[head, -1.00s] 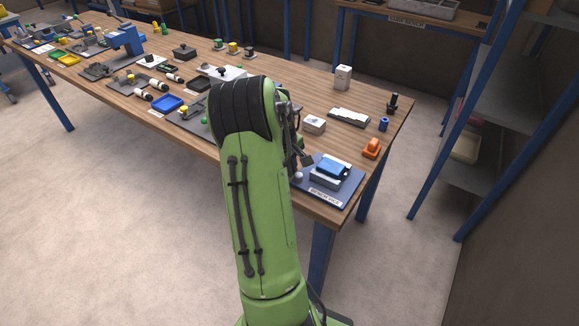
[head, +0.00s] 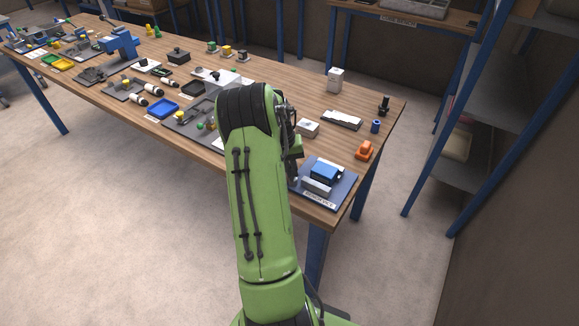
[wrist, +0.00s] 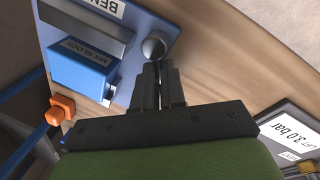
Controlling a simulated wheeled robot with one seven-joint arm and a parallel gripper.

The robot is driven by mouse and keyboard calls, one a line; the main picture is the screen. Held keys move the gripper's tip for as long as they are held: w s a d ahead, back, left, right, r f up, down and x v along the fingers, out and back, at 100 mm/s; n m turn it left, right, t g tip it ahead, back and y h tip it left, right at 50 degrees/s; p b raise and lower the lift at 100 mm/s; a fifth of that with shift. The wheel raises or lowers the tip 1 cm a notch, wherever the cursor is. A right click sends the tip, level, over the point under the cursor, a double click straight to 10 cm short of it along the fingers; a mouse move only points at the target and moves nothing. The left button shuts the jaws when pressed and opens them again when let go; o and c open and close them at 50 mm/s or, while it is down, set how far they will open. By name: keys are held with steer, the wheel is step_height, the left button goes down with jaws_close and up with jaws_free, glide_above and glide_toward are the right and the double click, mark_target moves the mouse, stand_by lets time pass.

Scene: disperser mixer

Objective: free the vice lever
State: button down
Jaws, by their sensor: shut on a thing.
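The bench vice (head: 318,186) sits on a blue base plate at the table's near right corner, with a blue block (head: 326,170) between its grey jaws. In the wrist view the blue block (wrist: 84,72) has a label reading like "MIX BLOCK", beside the grey jaw (wrist: 85,28). The lever's dark ball knob (wrist: 153,47) shows at the plate's edge, just beyond my fingertips. My gripper (wrist: 154,72) is shut on the lever, right at the knob; the fingers hide the rest of it. In the head view my arm hides the knob and most of the gripper.
An orange object (head: 364,151) stands right of the vice, with a blue cylinder (head: 376,126) behind it. A white box (head: 308,127) lies behind the vice. In the wrist view a "3.0 bar" panel (wrist: 290,128) lies right of the gripper. Shelving stands beyond the table's right end.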

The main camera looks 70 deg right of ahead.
steer(key=shift+d+r+m, duration=0.15)
steer(key=shift+d+m, duration=0.15)
steer(key=shift+m, duration=0.2)
steer(key=c, duration=1.4)
jaws_free()
steer(key=shift+o, duration=1)
step_height(320, 180, up, 15)
steer(key=w+a+p, duration=0.1)
steer(key=w+p, duration=0.1)
steer(key=p, duration=0.1)
steer(key=shift+w+r, duration=0.15)
steer(key=shift+w, duration=0.25)
